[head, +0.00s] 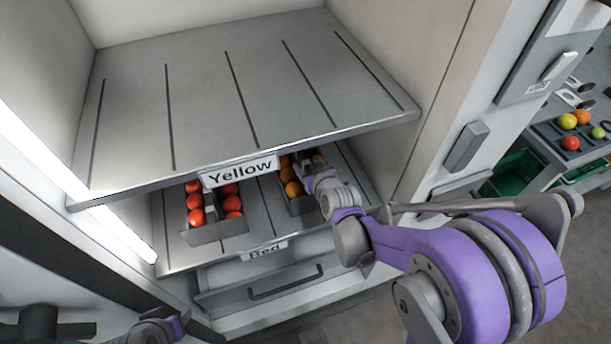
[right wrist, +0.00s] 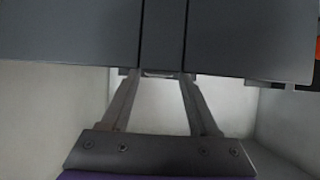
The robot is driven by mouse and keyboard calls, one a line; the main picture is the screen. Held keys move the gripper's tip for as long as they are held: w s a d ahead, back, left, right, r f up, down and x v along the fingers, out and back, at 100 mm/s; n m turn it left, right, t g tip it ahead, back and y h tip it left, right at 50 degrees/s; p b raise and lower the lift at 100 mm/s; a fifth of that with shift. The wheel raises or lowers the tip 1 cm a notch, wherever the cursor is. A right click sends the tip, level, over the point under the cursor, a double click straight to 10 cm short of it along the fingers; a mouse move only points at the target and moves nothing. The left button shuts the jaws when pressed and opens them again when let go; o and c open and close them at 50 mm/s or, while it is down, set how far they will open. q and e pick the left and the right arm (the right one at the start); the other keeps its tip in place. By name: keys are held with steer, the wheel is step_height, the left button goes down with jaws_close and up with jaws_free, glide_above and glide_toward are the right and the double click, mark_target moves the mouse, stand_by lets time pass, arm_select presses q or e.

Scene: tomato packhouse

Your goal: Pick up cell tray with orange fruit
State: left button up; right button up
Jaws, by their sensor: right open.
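The cell tray with orange fruit (head: 303,206) is a grey tray on the lower shelf, right of the middle, partly under the upper shelf. Several orange fruits (head: 293,188) show in it. My right gripper (head: 312,162) reaches in under the upper shelf at the tray's right side and partly hides it. In the right wrist view my right gripper (right wrist: 162,76) has its fingers apart, with their tips at a dark grey surface; I cannot tell whether they touch it. My left gripper is not in view; only a bit of my left arm shows at the bottom left.
A grey tray of red fruit (head: 220,232) stands to the left on the same lower shelf (head: 262,222), labelled "Red". The empty upper shelf (head: 205,110), labelled "Yellow", hangs close above. A drawer with a handle (head: 285,284) is below. A bench with fruit (head: 592,150) is at the far right.

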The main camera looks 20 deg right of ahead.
mark_target(303, 159)
steer(key=x, duration=0.5)
steer(key=shift+w+d+f, duration=0.15)
steer(key=shift+w+f, duration=0.05)
steer(key=shift+w, duration=0.05)
jaws_close()
stand_by(1.3)
